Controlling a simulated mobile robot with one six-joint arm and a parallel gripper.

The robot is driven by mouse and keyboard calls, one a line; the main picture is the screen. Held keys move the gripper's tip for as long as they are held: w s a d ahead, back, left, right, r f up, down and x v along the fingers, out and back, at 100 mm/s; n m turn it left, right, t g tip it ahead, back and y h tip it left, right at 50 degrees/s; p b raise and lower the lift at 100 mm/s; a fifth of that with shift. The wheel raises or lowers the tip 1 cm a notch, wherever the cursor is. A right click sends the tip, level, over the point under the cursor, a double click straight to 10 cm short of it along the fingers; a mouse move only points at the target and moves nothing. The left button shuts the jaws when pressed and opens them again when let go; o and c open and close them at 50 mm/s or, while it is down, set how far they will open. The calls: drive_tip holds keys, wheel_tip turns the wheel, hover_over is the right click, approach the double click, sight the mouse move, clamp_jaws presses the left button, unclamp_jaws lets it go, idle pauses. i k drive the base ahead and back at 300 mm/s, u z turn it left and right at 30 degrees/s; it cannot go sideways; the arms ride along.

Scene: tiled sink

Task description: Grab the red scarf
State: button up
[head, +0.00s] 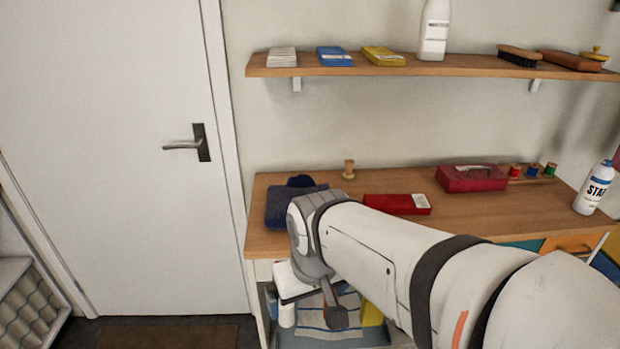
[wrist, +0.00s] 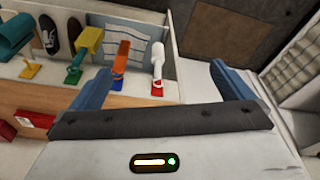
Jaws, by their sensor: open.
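A flat red item (head: 390,204) with a white label lies on the wooden worktop, just behind my arm in the head view; I cannot tell whether it is cloth. No other thing looks clearly like a scarf. In the wrist view, my gripper (wrist: 157,72) has its two blue fingers wide apart, with nothing between them.
A shelf (head: 440,69) hangs above. A white door (head: 110,150) is at left.

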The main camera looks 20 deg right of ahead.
sight(409, 204)
drive_tip(key=z, duration=2.6)
drive_tip(key=k, duration=0.95)
drive_tip(key=u, duration=0.85)
drive_tip(key=i, duration=1.4)
drive_tip(key=u, duration=0.05)
